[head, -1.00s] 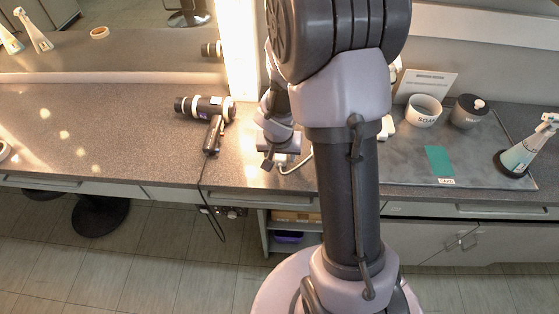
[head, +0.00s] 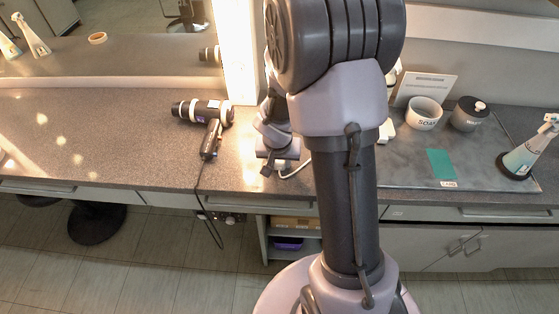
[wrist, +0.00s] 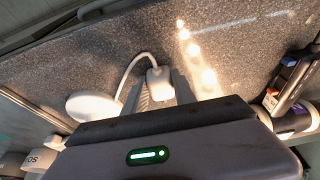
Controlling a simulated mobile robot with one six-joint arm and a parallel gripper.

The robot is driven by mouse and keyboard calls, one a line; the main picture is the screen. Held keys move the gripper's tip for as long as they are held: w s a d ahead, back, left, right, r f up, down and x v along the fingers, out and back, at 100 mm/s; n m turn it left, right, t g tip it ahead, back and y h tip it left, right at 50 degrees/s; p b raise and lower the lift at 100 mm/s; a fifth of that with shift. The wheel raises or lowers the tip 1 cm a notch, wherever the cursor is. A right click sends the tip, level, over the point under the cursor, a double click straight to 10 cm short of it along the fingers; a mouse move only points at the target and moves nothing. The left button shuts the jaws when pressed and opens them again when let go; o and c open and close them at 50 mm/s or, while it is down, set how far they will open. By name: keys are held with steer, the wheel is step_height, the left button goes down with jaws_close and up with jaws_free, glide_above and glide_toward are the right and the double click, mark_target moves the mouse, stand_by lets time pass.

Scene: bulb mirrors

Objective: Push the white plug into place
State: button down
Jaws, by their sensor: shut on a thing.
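The white plug (wrist: 159,84) shows in the wrist view between the two grey fingers of my gripper (wrist: 162,92), which is shut on it. A white cable (wrist: 127,66) arches from the plug down to the left, near a round white thing (wrist: 95,106). In the head view my gripper (head: 278,158) hangs over the counter, right of the hair dryer, and part of the white cable (head: 297,169) shows beside it. The plug itself is not clear there. I cannot make out a socket in either view.
The hair dryer (head: 207,112) lies on the counter (head: 110,135), its dark cord hanging over the front edge. A lit mirror stands behind.

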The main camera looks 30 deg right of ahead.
step_height(320, 180, up, 6)
steer(key=p, duration=0.4)
steer(key=shift+p, duration=0.4)
steer(key=shift+f, duration=0.1)
